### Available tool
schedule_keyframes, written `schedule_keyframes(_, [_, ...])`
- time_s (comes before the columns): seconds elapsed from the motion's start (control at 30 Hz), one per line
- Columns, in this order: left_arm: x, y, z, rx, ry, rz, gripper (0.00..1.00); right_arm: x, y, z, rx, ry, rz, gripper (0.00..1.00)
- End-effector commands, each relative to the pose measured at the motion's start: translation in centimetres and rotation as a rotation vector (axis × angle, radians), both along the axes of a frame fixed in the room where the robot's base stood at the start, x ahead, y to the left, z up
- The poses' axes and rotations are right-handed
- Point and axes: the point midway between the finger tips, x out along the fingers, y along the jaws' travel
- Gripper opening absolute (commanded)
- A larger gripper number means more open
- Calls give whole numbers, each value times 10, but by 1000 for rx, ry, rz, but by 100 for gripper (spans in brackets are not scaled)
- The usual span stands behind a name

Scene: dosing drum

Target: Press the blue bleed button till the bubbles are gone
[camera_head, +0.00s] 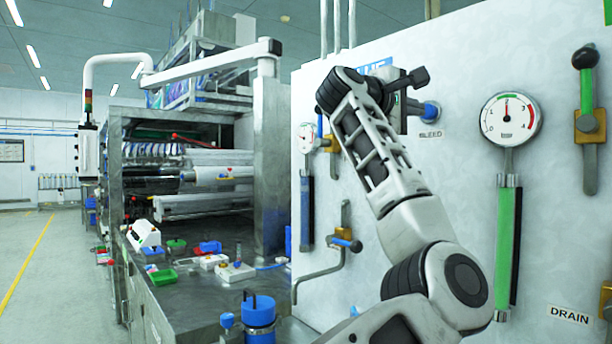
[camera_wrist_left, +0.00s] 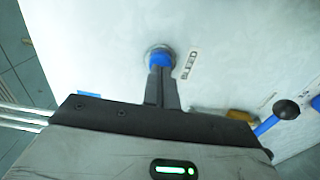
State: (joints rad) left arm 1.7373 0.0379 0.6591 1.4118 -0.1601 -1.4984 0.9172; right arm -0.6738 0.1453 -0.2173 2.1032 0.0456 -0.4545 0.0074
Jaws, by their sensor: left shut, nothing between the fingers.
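The blue bleed button (camera_head: 431,111) sits in a round metal collar on the white panel, above the BLEED label (camera_head: 431,134). My left arm rises from the bottom of the head view, and its left gripper (camera_head: 414,107) is at the button's left side. In the left wrist view the shut, empty fingers (camera_wrist_left: 160,78) point at the blue button (camera_wrist_left: 160,58) and overlap its lower edge. I cannot tell whether they touch it or how far it is pressed in. I can make out no bubbles in the green sight tube (camera_head: 508,240). My right gripper is not in view.
A round gauge (camera_head: 510,118) tops the green tube. A green-handled lever (camera_head: 586,85) is at the far right, with a DRAIN label (camera_head: 570,315) below. Left of my arm are a smaller gauge (camera_head: 306,138) and a blue-tipped valve handle (camera_head: 347,243). A cluttered metal bench (camera_head: 195,300) stands further left.

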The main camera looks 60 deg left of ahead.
Motion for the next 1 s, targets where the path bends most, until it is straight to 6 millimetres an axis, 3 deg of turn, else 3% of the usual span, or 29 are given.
schedule_keyframes(0.57, [17, 2, 1, 1, 1, -1, 0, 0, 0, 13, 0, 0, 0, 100])
schedule_keyframes(1.0, [4, 1, -1, 0, -1, 0, 0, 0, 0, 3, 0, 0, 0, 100])
